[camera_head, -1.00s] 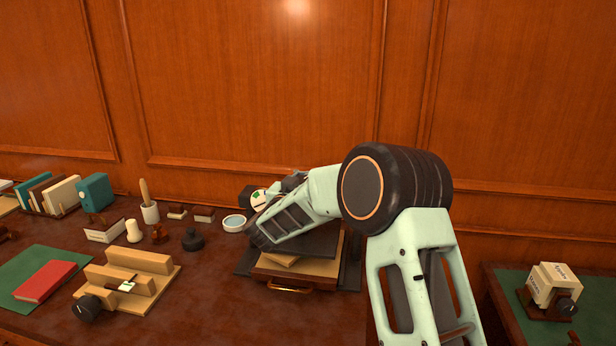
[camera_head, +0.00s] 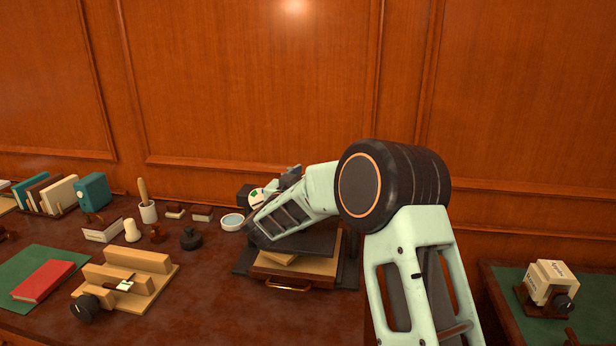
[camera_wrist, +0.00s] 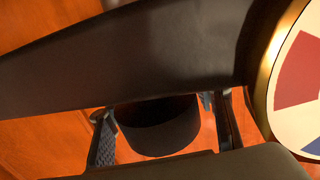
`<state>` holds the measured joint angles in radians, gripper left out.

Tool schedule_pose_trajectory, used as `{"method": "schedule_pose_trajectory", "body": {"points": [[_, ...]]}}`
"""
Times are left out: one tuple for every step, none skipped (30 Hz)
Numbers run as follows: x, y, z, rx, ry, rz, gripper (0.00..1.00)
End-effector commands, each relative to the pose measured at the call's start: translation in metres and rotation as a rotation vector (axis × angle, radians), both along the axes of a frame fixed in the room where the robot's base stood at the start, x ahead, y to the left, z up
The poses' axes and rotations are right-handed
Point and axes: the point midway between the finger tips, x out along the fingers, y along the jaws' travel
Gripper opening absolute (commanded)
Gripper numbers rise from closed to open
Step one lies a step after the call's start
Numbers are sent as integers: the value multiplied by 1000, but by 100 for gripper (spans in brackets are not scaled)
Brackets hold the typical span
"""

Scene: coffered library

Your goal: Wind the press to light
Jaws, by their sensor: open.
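The press stands on the desk behind my arm, with a black platen (camera_head: 318,238), a wooden bed (camera_head: 318,266) and a brass handle (camera_head: 288,288) at its front. A round white dial with a green mark (camera_head: 257,194) shows at its back left. In the wrist view a brass-rimmed dial (camera_wrist: 302,80) with red and blue sectors is at the right edge. A dark bar (camera_wrist: 120,62) crosses the view. My gripper (camera_wrist: 165,128) is open, with one finger on each side of a dark round knob (camera_wrist: 158,128); contact cannot be told. In the head view my arm hides the fingers.
Left of the press are a magnifier (camera_head: 232,222), a black stamp (camera_head: 191,239), a wooden stepped block with a knob (camera_head: 128,284), a red book (camera_head: 43,281) and upright books. A side table at right holds a cream block (camera_head: 551,283). The panelled wall is close behind.

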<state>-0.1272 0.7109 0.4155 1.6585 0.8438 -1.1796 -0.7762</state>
Motion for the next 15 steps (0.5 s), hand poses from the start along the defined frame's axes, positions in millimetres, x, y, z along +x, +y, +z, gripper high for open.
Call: {"method": "schedule_pose_trajectory", "body": {"points": [[0,0,10,1,-6,0,46],[0,0,14,1,-6,0,46],[0,1,22,1,-6,0,46],[0,1,28,2,-7,1,46],[0,1,34,2,-7,0,46],[0,0,43,2,-7,0,46],[0,0,49,2,-7,0,46],[-1,0,54,1,-7,-1,46],[-1,0,61,1,-5,-2,46],[-1,0,66,1,-5,-1,46],[-1,0,71,1,-4,-1,46],[-1,-1,77,1,-4,-2,46],[-1,0,81,2,-4,-1,46],[0,0,84,1,-3,-1,46],[-1,0,87,1,-1,-1,46]]}}
